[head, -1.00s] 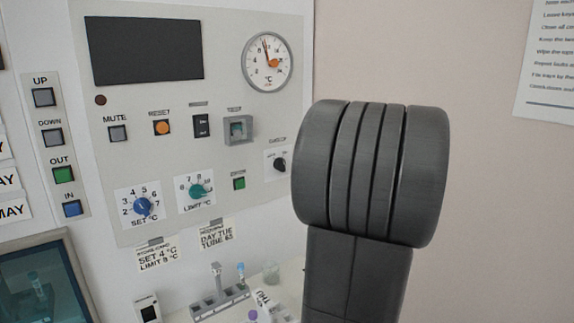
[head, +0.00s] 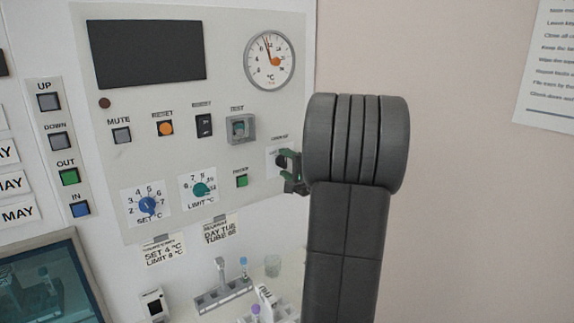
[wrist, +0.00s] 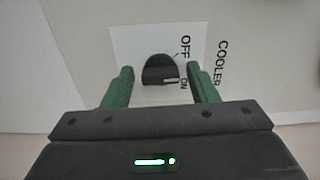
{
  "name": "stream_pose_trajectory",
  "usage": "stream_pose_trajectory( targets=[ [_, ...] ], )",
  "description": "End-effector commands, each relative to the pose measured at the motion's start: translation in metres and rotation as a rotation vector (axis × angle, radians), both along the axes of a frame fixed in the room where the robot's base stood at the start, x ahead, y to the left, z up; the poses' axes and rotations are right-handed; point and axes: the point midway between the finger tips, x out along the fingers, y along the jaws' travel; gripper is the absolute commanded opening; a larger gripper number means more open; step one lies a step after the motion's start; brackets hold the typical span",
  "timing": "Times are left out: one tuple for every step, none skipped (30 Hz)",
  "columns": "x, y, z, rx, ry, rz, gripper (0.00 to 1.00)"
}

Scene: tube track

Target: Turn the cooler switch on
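The cooler switch is a black rotary knob (wrist: 160,70) on a white plate, with OFF and COOLER lettering beside it in the wrist view. A pale mark on its lower right edge lies by the word ON; I cannot tell its setting for sure. My gripper (wrist: 160,68) is open, with one green finger on each side of the knob and a gap to both. In the head view the knob (head: 281,161) is partly hidden by my gripper (head: 293,172), which is at the panel's right edge.
The panel (head: 230,100) also carries a dial gauge (head: 270,60), a covered TEST switch (head: 241,128), a green button (head: 242,181) and a LIMIT knob (head: 201,189). A tube rack (head: 222,296) stands below.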

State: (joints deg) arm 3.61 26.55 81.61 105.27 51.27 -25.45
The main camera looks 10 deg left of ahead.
Motion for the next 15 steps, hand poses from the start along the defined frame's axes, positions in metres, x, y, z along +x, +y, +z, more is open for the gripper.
stream_pose_trajectory(
  targets=[
    [-0.0001, -0.0001, 0.0000, 0.000, 0.000, 0.000, 0.42],
    [-0.0001, -0.0001, 0.0000, 0.000, 0.000, 0.000, 0.37],
    [-0.0001, -0.0001, 0.0000, 0.000, 0.000, 0.000, 0.29],
    [-0.0002, -0.0002, 0.0000, 0.000, 0.000, 0.000, 0.23],
    [-0.0002, -0.0002, 0.0000, 0.000, 0.000, 0.000, 0.17],
    [-0.0002, -0.0002, 0.0000, 0.000, 0.000, 0.000, 0.13],
    [-0.0002, -0.0002, 0.0000, 0.000, 0.000, 0.000, 0.13],
    [-0.0002, -0.0002, -0.0001, 0.001, 0.001, 0.000, 0.13],
    [-0.0003, -0.0003, -0.0001, 0.001, 0.001, 0.000, 0.13],
    [-0.0003, -0.0003, -0.0002, 0.003, 0.003, 0.000, 0.14],
    [-0.0003, -0.0003, -0.0003, 0.005, 0.005, 0.000, 0.14],
    [-0.0003, -0.0002, -0.0005, 0.009, 0.009, 0.000, 0.14],
    [-0.0003, -0.0002, -0.0006, 0.013, 0.013, 0.000, 0.14],
    [-0.0003, -0.0002, -0.0007, 0.018, 0.018, 0.000, 0.14],
    [-0.0004, -0.0002, -0.0008, 0.027, 0.028, 0.000, 0.14]
  ],
)
